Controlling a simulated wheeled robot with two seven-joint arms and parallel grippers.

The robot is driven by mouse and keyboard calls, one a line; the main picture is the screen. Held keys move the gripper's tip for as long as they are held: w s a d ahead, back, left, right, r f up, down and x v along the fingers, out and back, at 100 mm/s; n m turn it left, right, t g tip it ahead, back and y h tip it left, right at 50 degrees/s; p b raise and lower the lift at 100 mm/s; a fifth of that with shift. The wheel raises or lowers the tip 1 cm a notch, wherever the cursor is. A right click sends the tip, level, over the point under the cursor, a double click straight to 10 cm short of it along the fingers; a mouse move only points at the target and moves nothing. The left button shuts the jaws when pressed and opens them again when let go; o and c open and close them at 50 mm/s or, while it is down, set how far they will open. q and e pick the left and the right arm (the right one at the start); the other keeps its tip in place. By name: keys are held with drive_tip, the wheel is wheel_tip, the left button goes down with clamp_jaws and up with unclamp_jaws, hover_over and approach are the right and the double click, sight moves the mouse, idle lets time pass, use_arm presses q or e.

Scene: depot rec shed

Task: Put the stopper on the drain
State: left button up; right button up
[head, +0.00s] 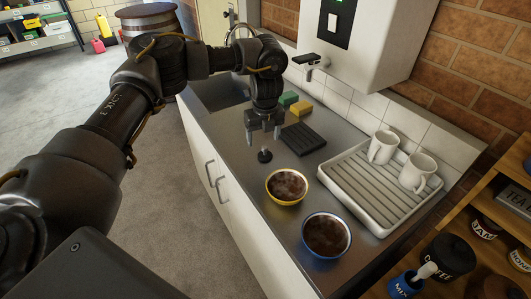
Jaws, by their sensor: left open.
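The small dark stopper (265,156) stands on the steel counter, its short knob pointing up. My left gripper (264,140) points down just above and behind the stopper. Its two fingers are apart with nothing visible between them, and I cannot tell whether they touch the knob. The sink basin (216,92) is sunk into the far end of the counter, partly behind my left arm. The drain itself is hidden from this view. My right gripper is out of view.
A black ridged mat (303,139), green sponge (288,98) and yellow sponge (301,108) lie near the gripper. Yellow (287,199) and blue (327,247) bowls with brown contents stand nearer. A drying rack (350,205) holds two white mugs (382,147). A water heater (350,45) hangs above.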

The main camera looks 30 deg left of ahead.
sight(265, 148)
use_arm(q)
drive_tip(key=shift+w+a+f, duration=0.1)
drive_tip(key=shift+w+f, duration=0.05)
drive_tip(key=shift+f, duration=0.5)
drive_tip(key=shift+w+f, duration=0.15)
drive_tip(key=shift+f, duration=0.1)
drive_tip(key=shift+d+f+p, duration=0.2)
drive_tip(key=shift+f+p, duration=0.2)
drive_tip(key=shift+p, duration=0.1)
drive_tip(key=f, duration=0.2)
drive_tip(key=f+p, duration=0.1)
drive_tip(key=shift+w+a+f, duration=0.1)
drive_tip(key=shift+w+f, duration=0.1)
drive_tip(key=shift+f, duration=0.5)
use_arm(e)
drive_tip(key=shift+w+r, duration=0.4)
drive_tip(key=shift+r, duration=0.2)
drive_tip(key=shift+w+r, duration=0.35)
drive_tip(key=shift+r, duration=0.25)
use_arm(q)
drive_tip(key=shift+c, duration=0.3)
